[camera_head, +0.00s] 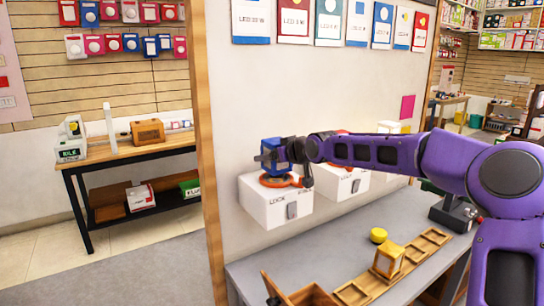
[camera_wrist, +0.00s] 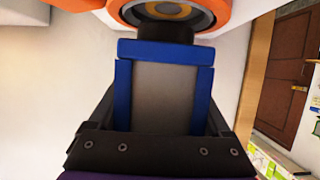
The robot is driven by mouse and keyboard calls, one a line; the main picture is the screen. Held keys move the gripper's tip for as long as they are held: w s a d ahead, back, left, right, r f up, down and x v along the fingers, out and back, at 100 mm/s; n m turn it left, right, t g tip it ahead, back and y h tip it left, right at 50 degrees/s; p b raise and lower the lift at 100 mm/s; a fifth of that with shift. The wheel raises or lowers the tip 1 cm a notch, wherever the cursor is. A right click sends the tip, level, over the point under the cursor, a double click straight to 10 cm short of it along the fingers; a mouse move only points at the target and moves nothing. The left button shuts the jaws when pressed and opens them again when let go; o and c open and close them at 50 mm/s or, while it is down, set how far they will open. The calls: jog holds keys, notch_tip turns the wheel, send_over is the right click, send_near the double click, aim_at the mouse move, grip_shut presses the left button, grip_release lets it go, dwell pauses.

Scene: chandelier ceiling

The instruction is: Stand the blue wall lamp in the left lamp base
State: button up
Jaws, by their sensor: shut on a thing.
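The blue wall lamp (camera_head: 271,155) is upright above the left lamp base, a white box (camera_head: 272,206) with an orange ring (camera_head: 279,181) on top. My gripper (camera_head: 294,158) comes from the right and is shut on the lamp. In the wrist view the lamp's blue frame and grey panel (camera_wrist: 163,98) fill the middle between my dark fingers. Its black end (camera_wrist: 160,50) overlaps the orange ring (camera_wrist: 225,14) at the top. I cannot tell whether it is fully seated in the ring or just above it.
A second white lamp base (camera_head: 342,187) stands to the right, its top partly behind my arm. Below, a grey table (camera_head: 318,246) holds a yellow lamp (camera_head: 389,260), a wooden tray (camera_head: 350,294) and a yellow round piece (camera_head: 378,235). A wooden post (camera_head: 206,150) edges the wall at left.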

jog(key=shift+f+b, duration=0.5)
jog(key=shift+f, duration=0.3)
dwell(0.4)
jog(key=o, duration=1.4)
jog(key=shift+o, duration=0.2)
